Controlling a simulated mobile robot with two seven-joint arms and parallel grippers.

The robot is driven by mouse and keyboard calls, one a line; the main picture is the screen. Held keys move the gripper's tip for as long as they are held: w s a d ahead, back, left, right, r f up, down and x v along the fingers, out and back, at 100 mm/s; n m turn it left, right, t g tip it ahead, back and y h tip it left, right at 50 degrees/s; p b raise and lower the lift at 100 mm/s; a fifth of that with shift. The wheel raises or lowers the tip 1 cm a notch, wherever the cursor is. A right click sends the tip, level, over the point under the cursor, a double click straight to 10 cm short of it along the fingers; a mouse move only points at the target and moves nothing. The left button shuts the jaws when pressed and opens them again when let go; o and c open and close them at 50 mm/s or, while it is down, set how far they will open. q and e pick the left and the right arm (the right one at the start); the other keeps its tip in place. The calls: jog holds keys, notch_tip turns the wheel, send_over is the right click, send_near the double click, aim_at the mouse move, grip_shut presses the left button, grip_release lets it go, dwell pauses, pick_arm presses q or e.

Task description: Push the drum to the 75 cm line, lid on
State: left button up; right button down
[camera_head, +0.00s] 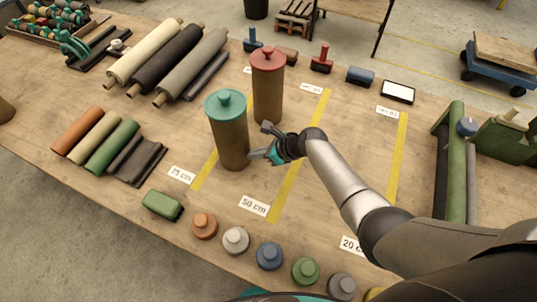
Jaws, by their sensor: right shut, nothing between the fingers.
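A brown drum with a teal lid on (230,140) stands upright at the middle, its base beside or over the right edge of the 75 cm yellow line (204,172). A second brown drum with a red lid on (268,95) stands upright behind it. The 75 cm label (181,175) lies at the near end of that line. My right gripper (262,154) is shut and empty, low at the right side of the teal-lidded drum. Its tips are very close to the drum; I cannot tell whether they touch. My left gripper is not in view.
The 50 cm line (287,187) runs under my right gripper and arm. Several small knobbed lids or weights (236,240) line the table's near edge. A green block (163,205) lies left of them. Rolls (190,65) lie at back left. The 20 cm side is mostly clear.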

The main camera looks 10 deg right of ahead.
aim_at(234, 145)
jog(key=w+a, duration=0.1)
jog(key=a, duration=0.1)
jog(key=w+a+b, duration=0.1)
jog(key=w+a, duration=0.1)
jog(key=shift+w+a+r, duration=0.1)
jog(key=shift+w+a, duration=0.05)
jog(key=shift+a, duration=0.1)
jog(key=shift+w+a+b, duration=0.3)
jog(key=shift+w+a, duration=0.15)
jog(key=shift+a, duration=0.2)
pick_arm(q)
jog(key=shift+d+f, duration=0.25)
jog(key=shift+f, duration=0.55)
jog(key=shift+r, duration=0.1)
pick_arm(e)
jog(key=shift+s+d, duration=0.1)
